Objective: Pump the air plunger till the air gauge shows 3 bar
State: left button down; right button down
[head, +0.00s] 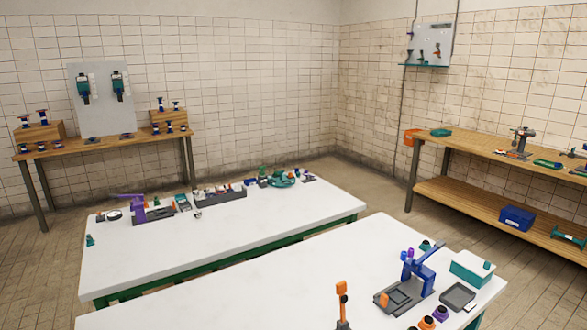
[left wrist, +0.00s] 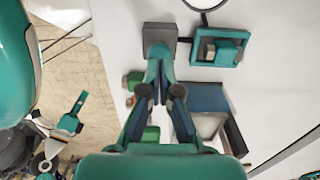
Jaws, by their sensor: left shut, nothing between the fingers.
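My left gripper (left wrist: 158,82) shows in the left wrist view, shut and empty, with its teal fingers drawn together. Its tips point at a grey square block (left wrist: 160,34) on the white tabletop; I cannot tell whether they touch it. Part of a round dark-rimmed white face (left wrist: 205,3) is cut off at the top edge. I cannot tell whether it is the air gauge, and no reading shows. In the head view, a small round white-faced thing (head: 113,215) lies on the far white table. I cannot surely pick out the air plunger. Neither gripper shows in the head view.
Beside my gripper stand a teal frame (left wrist: 232,57) and a blue block (left wrist: 207,98). The near white table (head: 250,300) holds a blue lever press (head: 418,270), an orange-topped post (head: 342,290) and a teal-and-white box (head: 470,268). Much of both tabletops is clear.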

pick_arm(q)
jog(key=shift+f, duration=0.1)
dwell(0.3)
jog(key=shift+f+b, duration=1.75)
jog(key=shift+f, duration=0.2)
jog(key=shift+r, duration=0.1)
notch_tip(320, 180, up, 8)
jog(key=p, duration=0.6)
jog(key=shift+p, duration=0.3)
